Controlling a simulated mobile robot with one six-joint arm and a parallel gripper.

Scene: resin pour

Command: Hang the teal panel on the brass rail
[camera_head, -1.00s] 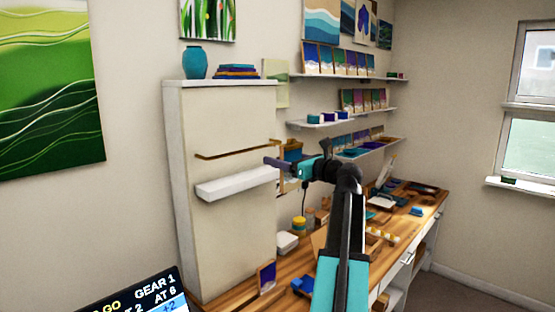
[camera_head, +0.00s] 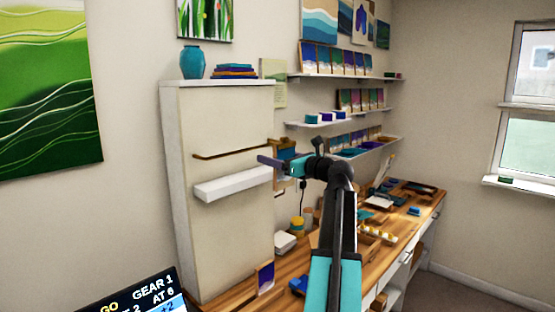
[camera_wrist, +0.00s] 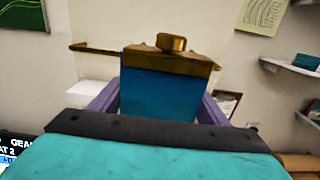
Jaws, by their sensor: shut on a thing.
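The teal panel (camera_wrist: 162,92) is between the purple fingers of my gripper (camera_wrist: 160,105) in the wrist view. It looks upright, with a brass strip and a brass knob-like piece along its top. In the head view the panel (camera_head: 286,151) shows partly behind my gripper (camera_head: 270,162). The brass rail (camera_head: 232,153) runs across the upper front of a cream cabinet, left of my gripper. In the wrist view the rail (camera_wrist: 92,49) shows at the left, beyond the panel. Whether panel and rail touch cannot be told; the panel hides part of that area.
A white ledge (camera_head: 232,185) juts out below the rail. The cream cabinet (camera_head: 225,240) stands on a wooden bench (camera_head: 385,225) with jars and small items. Wall shelves (camera_head: 345,77) with small panels are behind my arm. A teal vase (camera_head: 192,62) stands on the cabinet.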

